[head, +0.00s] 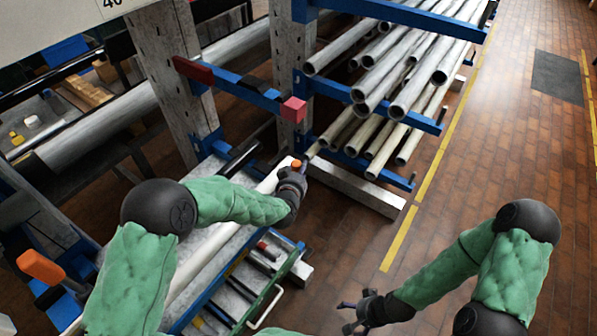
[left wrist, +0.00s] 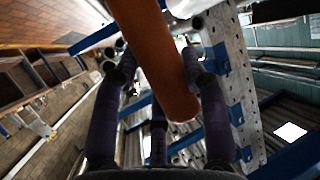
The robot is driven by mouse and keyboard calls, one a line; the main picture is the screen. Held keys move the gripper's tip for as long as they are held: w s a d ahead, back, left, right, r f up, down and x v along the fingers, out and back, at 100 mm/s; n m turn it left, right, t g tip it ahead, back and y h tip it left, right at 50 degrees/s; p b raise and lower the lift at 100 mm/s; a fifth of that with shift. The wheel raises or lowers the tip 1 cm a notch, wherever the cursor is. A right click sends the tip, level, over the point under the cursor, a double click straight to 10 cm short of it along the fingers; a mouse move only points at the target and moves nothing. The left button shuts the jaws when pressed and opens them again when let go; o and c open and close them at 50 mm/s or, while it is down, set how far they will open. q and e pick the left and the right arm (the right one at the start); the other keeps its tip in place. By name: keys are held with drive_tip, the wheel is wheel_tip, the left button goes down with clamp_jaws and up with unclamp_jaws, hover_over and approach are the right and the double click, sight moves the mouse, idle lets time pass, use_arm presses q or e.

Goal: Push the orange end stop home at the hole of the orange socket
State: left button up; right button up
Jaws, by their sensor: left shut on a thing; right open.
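My left gripper (head: 300,168) is shut on the orange end stop (head: 296,163), of which only a small orange tip shows in the head view. In the left wrist view the end stop (left wrist: 155,60) is a large orange-brown cylinder, slanting between the fingers of the gripper (left wrist: 165,85). An orange block (head: 40,267) sits on a blue arm at the lower left; I cannot tell if it is the orange socket. No socket hole can be made out. My right gripper (head: 358,309) is open and empty above the floor at the bottom.
A blue bar with a red end block (head: 293,109) juts out just above my left gripper. A blue rack holds several grey pipes (head: 400,80) behind it. A white roll (head: 215,240) lies beneath my left forearm.

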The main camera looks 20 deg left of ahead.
use_arm(q)
drive_tip(key=shift+f+b, duration=0.4)
drive_tip(key=shift+f, duration=0.05)
drive_tip(key=o, duration=1.3)
drive_tip(key=shift+s, duration=0.1)
drive_tip(key=v, duration=1.1)
drive_tip(key=shift+s+r, duration=0.2)
drive_tip(key=shift+s, duration=0.15)
drive_tip(key=s+d+f+g+h, duration=0.1)
drive_tip(key=s+f+g, duration=0.3)
drive_tip(key=f, duration=0.5)
drive_tip(key=s+d+f+n+g+h, duration=0.1)
drive_tip(key=s+d+f+g+h, duration=0.1)
drive_tip(key=s+f, duration=0.7)
drive_tip(key=s+d+f+g+h, duration=0.1)
drive_tip(key=s+d+f+g, duration=0.2)
drive_tip(key=s+f+g, duration=0.4)
wheel_tip(320, 180, down, 4)
drive_tip(key=shift+s+f+n+h, duration=0.1)
drive_tip(key=shift+f+n+h, duration=0.1)
drive_tip(key=shift+n+h, duration=0.2)
